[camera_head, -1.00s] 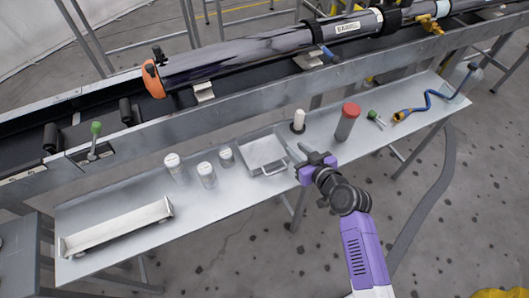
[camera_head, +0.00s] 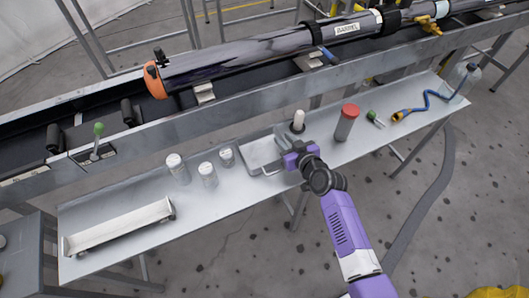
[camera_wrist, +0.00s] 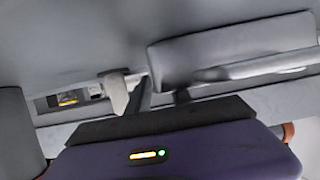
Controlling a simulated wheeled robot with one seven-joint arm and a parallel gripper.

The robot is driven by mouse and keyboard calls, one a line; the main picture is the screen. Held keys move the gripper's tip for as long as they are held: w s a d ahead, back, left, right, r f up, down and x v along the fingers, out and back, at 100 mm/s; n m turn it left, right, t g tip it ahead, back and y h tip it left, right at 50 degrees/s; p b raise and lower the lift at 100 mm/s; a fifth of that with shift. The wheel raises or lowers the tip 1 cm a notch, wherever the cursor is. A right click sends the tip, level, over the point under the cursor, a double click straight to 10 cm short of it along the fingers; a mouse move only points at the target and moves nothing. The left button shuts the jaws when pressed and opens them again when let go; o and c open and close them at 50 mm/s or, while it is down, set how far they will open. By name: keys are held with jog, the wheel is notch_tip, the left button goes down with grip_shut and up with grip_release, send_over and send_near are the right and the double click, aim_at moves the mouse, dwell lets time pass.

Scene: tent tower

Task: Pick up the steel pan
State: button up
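The steel pan (camera_head: 256,158), a shallow square grey tray, lies on the metal bench near its middle. My gripper (camera_head: 281,134) is at the pan's right side, with its purple body over the pan's near right corner. A pale finger shows beside the pan's right edge; I cannot make out the gap between the fingers or any contact. In the wrist view, a pale fingertip (camera_wrist: 118,93) shows above the purple gripper body. A grey raised panel there, at the right, may be the pan's wall.
White-lidded jars (camera_head: 208,174) stand left of the pan. A white-topped cylinder (camera_head: 298,119) stands close behind my gripper, and a red-capped jar (camera_head: 346,124) to its right. A long metal tray (camera_head: 118,228) lies at left. The conveyor rail (camera_head: 200,122) runs behind the bench.

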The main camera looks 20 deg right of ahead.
grip_shut()
dwell(1.2)
